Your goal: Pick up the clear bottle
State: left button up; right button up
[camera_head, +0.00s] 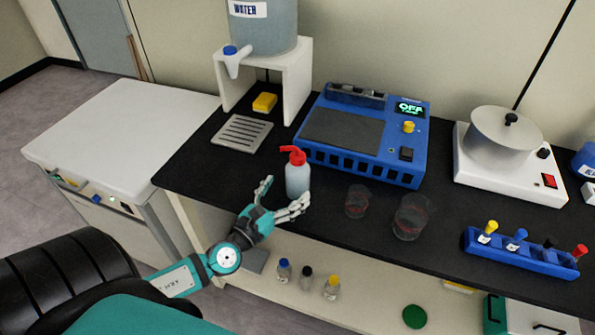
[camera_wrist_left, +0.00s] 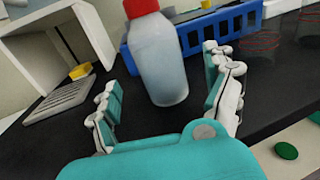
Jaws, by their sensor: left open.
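The clear bottle (camera_head: 297,181) stands upright near the front edge of the black counter, with a red cap and spout. In the left wrist view the bottle (camera_wrist_left: 160,62) stands ahead of my palm, between the lines of the spread fingers. My left gripper (camera_head: 281,196) is open and empty, just in front of and left of the bottle. Its fingers (camera_wrist_left: 168,100) are wide apart in the left wrist view, and I see no contact with the bottle. My right gripper is not in view.
A blue device (camera_head: 365,135) stands behind the bottle. Two clear beakers, one (camera_head: 357,201) nearer and one (camera_head: 411,217) farther, stand to the right. A white stand (camera_head: 292,90) with a water tank and a grey drain grate (camera_head: 241,133) are behind left. Small bottles (camera_head: 306,277) stand on the lower shelf.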

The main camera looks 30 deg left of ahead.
aim_at(298, 176)
pick_arm(q)
jog(key=shift+w+r, duration=0.15)
jog(key=shift+w, duration=0.4)
jog(key=w+p, duration=0.1)
jog(key=w, duration=0.3)
jog(key=shift+w+p, duration=0.25)
jog(key=shift+p, duration=0.15)
jog(key=shift+w, duration=0.1)
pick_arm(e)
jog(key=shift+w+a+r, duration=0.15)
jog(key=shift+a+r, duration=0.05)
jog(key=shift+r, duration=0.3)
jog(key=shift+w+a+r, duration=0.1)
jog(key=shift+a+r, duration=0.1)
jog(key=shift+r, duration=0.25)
pick_arm(q)
jog(key=shift+c, duration=0.9)
jog(key=c, duration=1.1)
jog(key=shift+c, duration=0.8)
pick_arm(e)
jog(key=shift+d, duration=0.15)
pick_arm(q)
jog(key=shift+r, duration=0.15)
